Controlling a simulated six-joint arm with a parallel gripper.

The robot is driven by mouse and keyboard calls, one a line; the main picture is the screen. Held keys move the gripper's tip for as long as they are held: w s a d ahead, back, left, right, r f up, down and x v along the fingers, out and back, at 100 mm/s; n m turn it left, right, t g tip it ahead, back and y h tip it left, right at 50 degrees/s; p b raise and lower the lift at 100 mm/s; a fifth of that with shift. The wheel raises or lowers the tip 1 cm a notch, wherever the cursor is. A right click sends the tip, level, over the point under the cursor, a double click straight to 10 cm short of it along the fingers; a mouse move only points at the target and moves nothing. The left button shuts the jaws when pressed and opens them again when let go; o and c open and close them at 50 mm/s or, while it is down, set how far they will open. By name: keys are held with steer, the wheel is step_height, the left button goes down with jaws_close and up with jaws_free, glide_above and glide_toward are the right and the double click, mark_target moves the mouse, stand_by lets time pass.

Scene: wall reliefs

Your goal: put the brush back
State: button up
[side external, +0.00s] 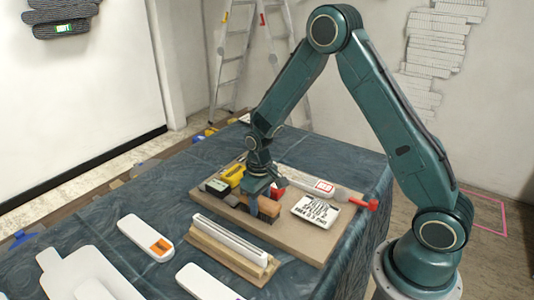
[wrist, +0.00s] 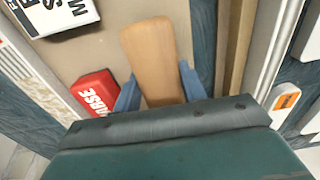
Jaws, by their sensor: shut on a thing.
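The brush appears as a smooth tan wooden piece (wrist: 152,50) between my gripper's two blue fingers in the wrist view. In the side view its orange-brown end (side external: 269,206) shows low over the board (side external: 300,240). My gripper (side external: 264,200) is shut on it, fingers pointing down, with one finger on each side; the wrist view shows the fingers too (wrist: 158,88). No bristles show. I cannot tell whether the brush touches the board. A dark patch lies beside it, partly hidden by a finger.
A red block (wrist: 97,92) lies close beside one finger. A white lettered plate (side external: 315,211) lies right of my gripper, and a yellow piece (side external: 233,174) left of it. A wooden rail with a white strip (side external: 230,240) runs in front. A white case (side external: 146,238) lies left.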

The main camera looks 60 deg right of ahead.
mark_target(260, 200)
steer(key=shift+f, duration=0.35)
steer(key=shift+f, duration=0.15)
steer(key=o, duration=0.9)
steer(key=shift+o, duration=0.2)
step_height(260, 200, up, 12)
steer(key=shift+f, duration=0.25)
steer(key=shift+r, duration=0.45)
steer(key=shift+r, duration=0.1)
